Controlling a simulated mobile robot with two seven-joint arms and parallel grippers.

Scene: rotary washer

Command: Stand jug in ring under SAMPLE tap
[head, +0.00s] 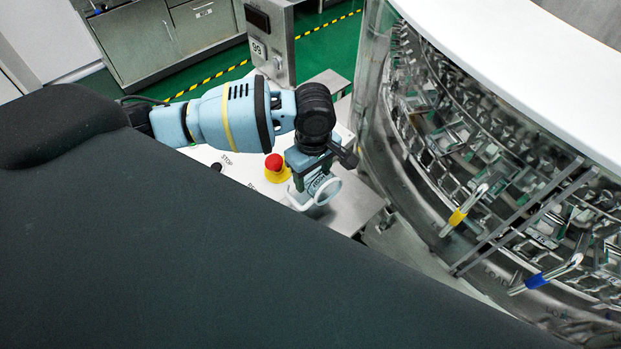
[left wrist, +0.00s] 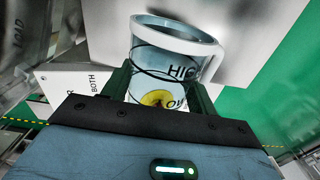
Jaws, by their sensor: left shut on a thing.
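The jug (head: 322,192) is a small pale, clear-sided vessel with a white rim and handle. My left gripper (head: 311,180) is shut on it and holds it beside the red stop button, left of the washer. In the left wrist view the jug (left wrist: 172,62) sits between the dark green fingers (left wrist: 160,92), with the word HIGH and a yellow spot showing on or through its wall. Two taps or levers stand on the washer front, one with a yellow sleeve (head: 457,217) and one with a blue sleeve (head: 537,281). I cannot make out a SAMPLE label or a ring. My right gripper is out of view.
The round steel washer (head: 372,110) with a white top (head: 520,65) fills the right. A red emergency button (head: 275,163) stands on a pale control panel (head: 350,205) close to the gripper. A grey post (head: 272,45) rises behind. Green floor (head: 325,45) lies beyond.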

